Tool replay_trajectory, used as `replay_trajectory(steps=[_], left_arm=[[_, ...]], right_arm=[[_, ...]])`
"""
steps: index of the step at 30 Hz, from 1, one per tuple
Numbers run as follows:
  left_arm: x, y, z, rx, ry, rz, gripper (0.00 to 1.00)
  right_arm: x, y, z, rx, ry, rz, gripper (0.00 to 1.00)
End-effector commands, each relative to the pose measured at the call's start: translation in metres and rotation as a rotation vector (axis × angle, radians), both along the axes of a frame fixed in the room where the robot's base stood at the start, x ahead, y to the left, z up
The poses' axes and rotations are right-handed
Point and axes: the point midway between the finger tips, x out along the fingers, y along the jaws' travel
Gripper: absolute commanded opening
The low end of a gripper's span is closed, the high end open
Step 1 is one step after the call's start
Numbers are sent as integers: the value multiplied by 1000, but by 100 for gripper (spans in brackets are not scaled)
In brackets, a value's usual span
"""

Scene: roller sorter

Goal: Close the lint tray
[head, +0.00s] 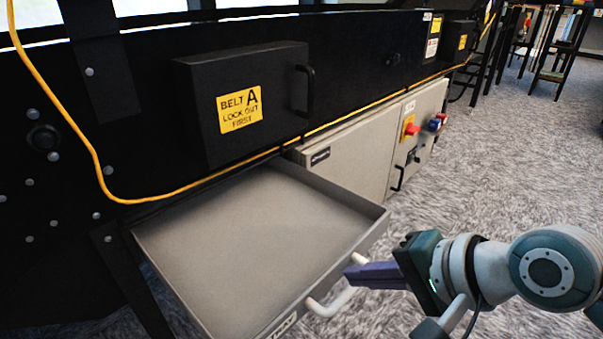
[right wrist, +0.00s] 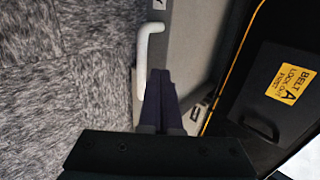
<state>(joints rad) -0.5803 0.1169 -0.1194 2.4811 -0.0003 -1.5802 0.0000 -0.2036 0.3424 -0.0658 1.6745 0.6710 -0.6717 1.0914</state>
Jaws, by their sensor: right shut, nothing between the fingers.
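The lint tray (head: 240,235) is a grey open drawer pulled out from under the black machine in the head view. It looks empty. A pale handle (head: 333,303) sits on its front wall; the handle also shows in the right wrist view (right wrist: 142,60). My right gripper (head: 352,273) is shut and empty, with its dark purple fingers at the far end of the handle. In the right wrist view the fingertips (right wrist: 160,76) lie beside the handle, and I cannot tell whether they touch it. My left gripper is not in view.
A black box with a yellow Belt A label (head: 240,108) and a handle hangs above the tray. A grey cabinet (head: 350,160) with a red switch stands beyond the tray. A yellow cable (head: 75,125) runs along the machine. Grey carpet (head: 500,185) is clear at right.

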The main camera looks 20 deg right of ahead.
Motion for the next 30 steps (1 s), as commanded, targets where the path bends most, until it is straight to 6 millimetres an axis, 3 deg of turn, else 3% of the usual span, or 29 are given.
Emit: replay_trajectory(steps=[1, 6, 23, 30], left_arm=[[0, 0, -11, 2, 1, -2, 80], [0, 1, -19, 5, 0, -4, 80], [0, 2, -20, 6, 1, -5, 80], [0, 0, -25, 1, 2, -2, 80]], right_arm=[[6, 3, -10, 1, -2, 0, 0], [17, 7, -19, 0, 0, 0, 0], [24, 11, -19, -1, 0, 1, 0], [63, 27, -19, 3, -3, 1, 0]])
